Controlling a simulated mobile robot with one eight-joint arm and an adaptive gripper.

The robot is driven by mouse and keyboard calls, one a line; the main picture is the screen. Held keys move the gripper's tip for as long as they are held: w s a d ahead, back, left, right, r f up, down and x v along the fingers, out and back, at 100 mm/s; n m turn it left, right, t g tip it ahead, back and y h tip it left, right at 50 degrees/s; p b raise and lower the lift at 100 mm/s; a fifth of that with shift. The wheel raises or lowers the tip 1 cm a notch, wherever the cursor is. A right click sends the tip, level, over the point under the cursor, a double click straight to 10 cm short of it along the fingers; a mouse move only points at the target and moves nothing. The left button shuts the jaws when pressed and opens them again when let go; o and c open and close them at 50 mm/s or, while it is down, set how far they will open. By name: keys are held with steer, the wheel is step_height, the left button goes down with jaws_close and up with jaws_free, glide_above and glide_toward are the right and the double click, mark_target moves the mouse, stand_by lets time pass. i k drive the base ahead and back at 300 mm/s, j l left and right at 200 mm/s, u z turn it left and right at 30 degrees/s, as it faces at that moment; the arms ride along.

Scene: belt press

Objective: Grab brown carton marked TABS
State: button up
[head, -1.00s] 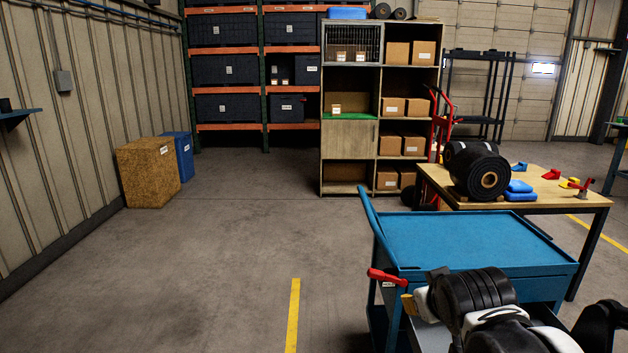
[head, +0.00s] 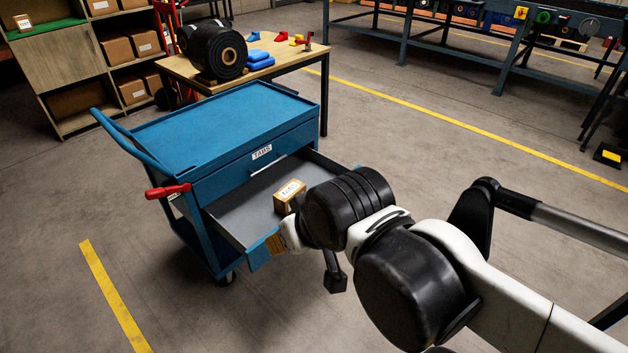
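A small brown carton (head: 290,197) with a white label on top sits in the open grey drawer (head: 240,215) of the blue cart (head: 220,125). The carton's lettering is too small to read surely. The upper drawer front carries a label reading TABS. My gripper (head: 276,243) is at the open drawer's front edge, on the near side of the carton. It appears apart from the carton. My own wrist hides most of the gripper, so its opening cannot be made out.
The cart's blue handle (head: 130,140) and a red grip (head: 168,191) stick out left. Floor at front left is clear.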

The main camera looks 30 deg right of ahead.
mark_target(281, 199)
steer(key=z, duration=0.5)
steer(key=i+j+z, duration=0.1)
steer(key=i, duration=0.25)
steer(key=i+j+z, duration=0.1)
steer(key=i+j, duration=0.15)
steer(key=i, duration=0.1)
